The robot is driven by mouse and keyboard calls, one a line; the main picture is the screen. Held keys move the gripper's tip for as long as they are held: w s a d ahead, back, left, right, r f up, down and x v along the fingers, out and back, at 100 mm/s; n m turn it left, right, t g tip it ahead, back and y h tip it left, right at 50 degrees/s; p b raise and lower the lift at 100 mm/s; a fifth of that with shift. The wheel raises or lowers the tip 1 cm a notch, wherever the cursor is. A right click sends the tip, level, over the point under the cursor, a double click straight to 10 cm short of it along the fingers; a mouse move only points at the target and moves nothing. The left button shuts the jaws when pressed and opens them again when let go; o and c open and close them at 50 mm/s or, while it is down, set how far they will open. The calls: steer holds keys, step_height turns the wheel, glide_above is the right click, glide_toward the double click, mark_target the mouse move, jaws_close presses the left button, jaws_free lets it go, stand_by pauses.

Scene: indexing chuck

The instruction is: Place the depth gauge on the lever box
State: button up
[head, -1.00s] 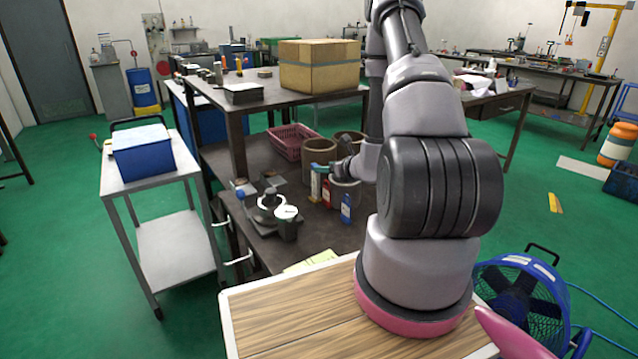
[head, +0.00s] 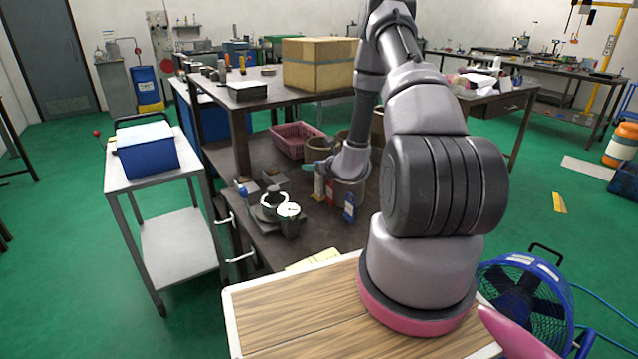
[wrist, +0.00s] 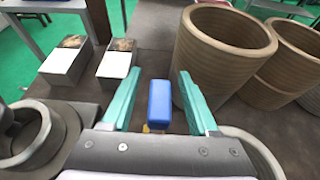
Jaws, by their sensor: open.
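My gripper (head: 311,165) is over the dark workbench, its teal fingers apart. In the wrist view the open fingers (wrist: 158,76) stand on either side of a small blue block-shaped thing (wrist: 160,103), with gaps on both sides; I cannot tell if it is the depth gauge. A white dial-faced piece (head: 289,210) stands beside the grey ring-shaped chuck (head: 273,205); the chuck's ring (wrist: 25,135) also shows in the wrist view. Two small boxes with pale faces (wrist: 67,60) (wrist: 117,62) stand beyond; I cannot tell whether either is the lever box.
Brown ribbed pots (wrist: 222,55) stand close to the right of my fingers. A blue bottle (head: 349,207) stands near the bench front. A pink basket (head: 292,140) is behind. A raised shelf carries a cardboard box (head: 318,64). Bare bench lies between the boxes and pots.

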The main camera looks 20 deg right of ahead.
jaws_close()
stand_by(1.4)
